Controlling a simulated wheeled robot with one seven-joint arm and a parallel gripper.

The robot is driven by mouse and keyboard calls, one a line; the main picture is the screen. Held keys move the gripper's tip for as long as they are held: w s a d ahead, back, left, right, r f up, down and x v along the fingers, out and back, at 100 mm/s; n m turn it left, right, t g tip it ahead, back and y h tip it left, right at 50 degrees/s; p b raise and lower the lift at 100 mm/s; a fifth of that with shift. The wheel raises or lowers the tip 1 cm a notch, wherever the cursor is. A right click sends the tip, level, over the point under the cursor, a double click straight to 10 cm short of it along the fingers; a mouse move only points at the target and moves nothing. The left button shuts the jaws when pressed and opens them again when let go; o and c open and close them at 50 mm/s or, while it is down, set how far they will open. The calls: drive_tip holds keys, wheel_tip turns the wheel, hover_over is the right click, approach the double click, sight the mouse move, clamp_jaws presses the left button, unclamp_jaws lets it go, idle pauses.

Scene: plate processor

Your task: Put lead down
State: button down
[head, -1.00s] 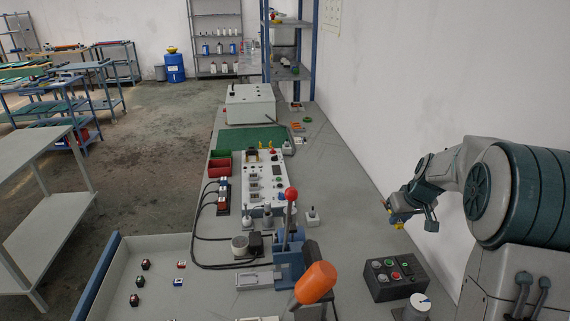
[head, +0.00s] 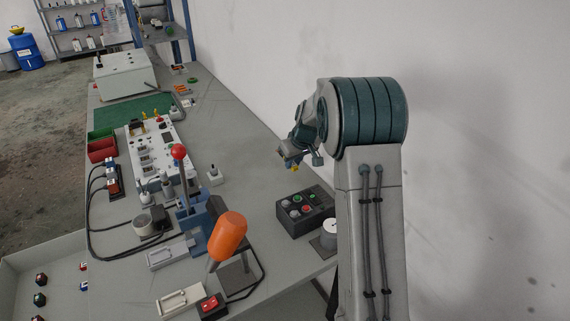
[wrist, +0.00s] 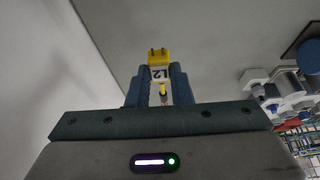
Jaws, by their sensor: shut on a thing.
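The lead (wrist: 158,68) is a small yellow and white piece marked "L2" with two short prongs at its far end. My gripper (wrist: 160,88) is shut on it, with a dark finger on each side. In the head view my gripper (head: 292,161) hangs over the right side of the grey bench (head: 245,128), near the wall. The lead is above the bench top; the exact gap is hard to tell.
A dark control box (head: 304,212) with coloured buttons stands just below my gripper in the head view. A red-knobbed lever press (head: 183,185) and an orange-handled tool (head: 228,236) stand to its left. The bench strip along the wall behind looks mostly clear.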

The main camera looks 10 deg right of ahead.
drive_tip(key=p, duration=0.2)
hover_over(288, 173)
drive_tip(key=s, duration=0.1)
drive_tip(key=f, duration=0.4)
drive_tip(key=shift+s+d+f, duration=0.1)
drive_tip(key=shift+d+f, duration=0.05)
drive_tip(key=shift+d, duration=0.15)
drive_tip(key=shift+f, duration=2.1)
drive_tip(key=c, duration=1.3)
unclamp_jaws()
drive_tip(key=s+a+r+b, duration=0.1)
drive_tip(key=s+r, duration=1.1)
drive_tip(key=r, duration=0.5)
drive_tip(key=s+a+r+m, duration=0.1)
drive_tip(key=s+a+m, duration=0.1)
drive_tip(key=s, duration=1.4)
drive_tip(key=s+a+m+g+h, duration=0.1)
drive_tip(key=s+a, duration=0.1)
drive_tip(key=s, duration=1.4)
drive_tip(key=shift+s+r+m, duration=0.35)
drive_tip(key=shift+s+m, duration=0.05)
